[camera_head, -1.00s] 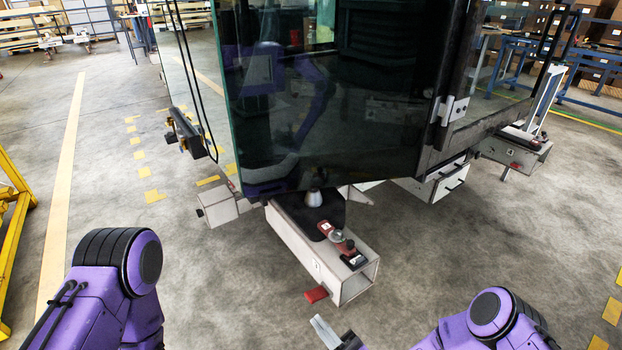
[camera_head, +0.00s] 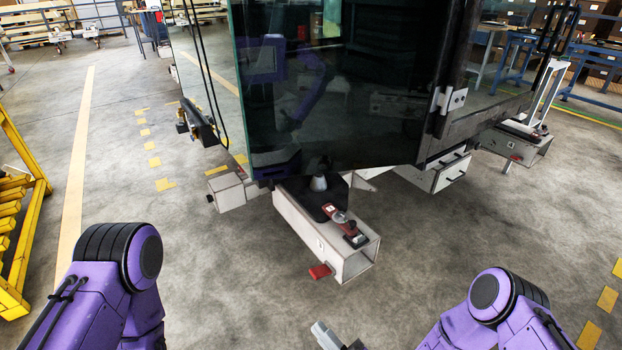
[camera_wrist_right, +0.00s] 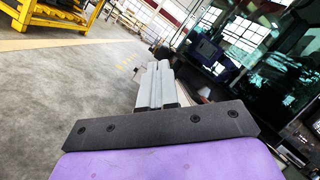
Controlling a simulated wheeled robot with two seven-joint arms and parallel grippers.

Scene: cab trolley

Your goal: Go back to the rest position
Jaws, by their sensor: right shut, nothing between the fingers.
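My right gripper (camera_head: 325,334) shows at the bottom centre of the head view, low in front of the trolley's near corner and apart from it. Its light grey fingers are shut together with nothing between them, as the right wrist view (camera_wrist_right: 155,88) also shows. My right arm (camera_head: 495,305) is bent at the lower right. My left arm (camera_head: 115,290) is bent at the lower left; its gripper is out of the frame.
The glazed cab (camera_head: 330,90) stands ahead on a trolley whose white beam (camera_head: 325,240) juts toward me, with a red clamp (camera_head: 345,228) and red pedal (camera_head: 319,271). A yellow rack (camera_head: 20,240) is at the left. Grey floor is open on both sides.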

